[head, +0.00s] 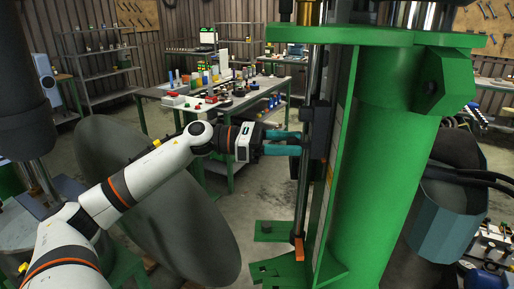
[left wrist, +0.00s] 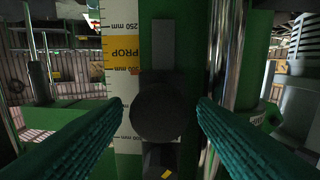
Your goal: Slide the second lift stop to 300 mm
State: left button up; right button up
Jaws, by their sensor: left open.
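My left gripper (head: 283,143) reaches in from the left to the dark lift-stop parts on the rod beside the green column (head: 385,170). In the left wrist view its two teal ribbed fingers (left wrist: 160,118) are apart, one on each side of a round black knob (left wrist: 158,110), with gaps and no visible contact. A printed scale (left wrist: 122,60), upside down in this view, shows 250 mm, a yellow PROP band and 300 mm. A small red mark lies by the 300 mm line, near the knob's upper left. A black block (left wrist: 160,160) with a yellow mark sits below the knob.
A green bracket (head: 285,270) stands at the column's foot. A large grey dish (head: 150,205) is behind my left arm. A workbench (head: 225,100) with many small items stands further back.

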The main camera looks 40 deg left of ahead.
pick_arm(q)
jog(key=b+v, duration=0.4)
jog(key=v, duration=0.5)
dwell(0.4)
